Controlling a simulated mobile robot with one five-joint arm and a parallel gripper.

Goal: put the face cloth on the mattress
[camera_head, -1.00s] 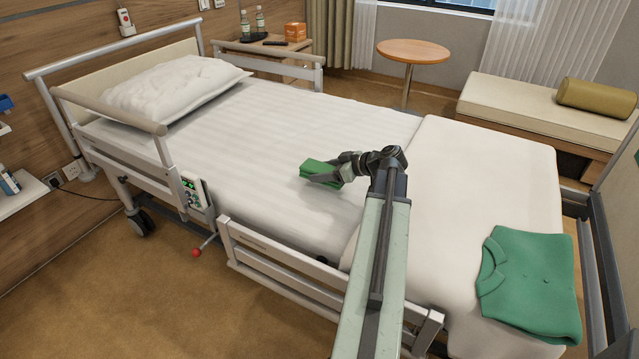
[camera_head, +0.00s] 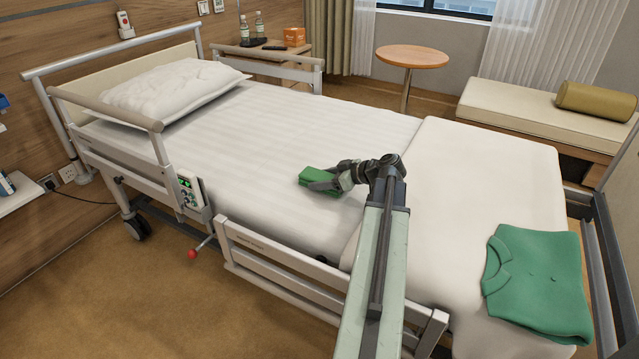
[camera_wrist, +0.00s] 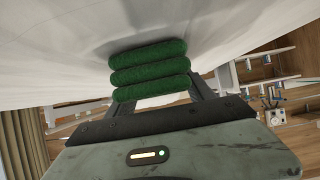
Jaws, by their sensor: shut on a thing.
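The face cloth is a folded green cloth (camera_head: 314,178) held at the tip of my gripper (camera_head: 322,183), over the middle of the bed. In the wrist view the cloth (camera_wrist: 150,70) shows as stacked rolled layers between the two fingers of my gripper (camera_wrist: 152,90). My gripper is shut on it. The mattress (camera_head: 250,130) is white and lies below the cloth, between pillow and blanket. The cloth is at or very close to the mattress surface; I cannot tell whether it touches.
A white pillow (camera_head: 175,87) lies at the bed's head. A folded blanket (camera_head: 470,170) covers the foot end, with a green shirt (camera_head: 538,280) on it. Bed rails (camera_head: 285,262) line the near side. The mattress around the cloth is clear.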

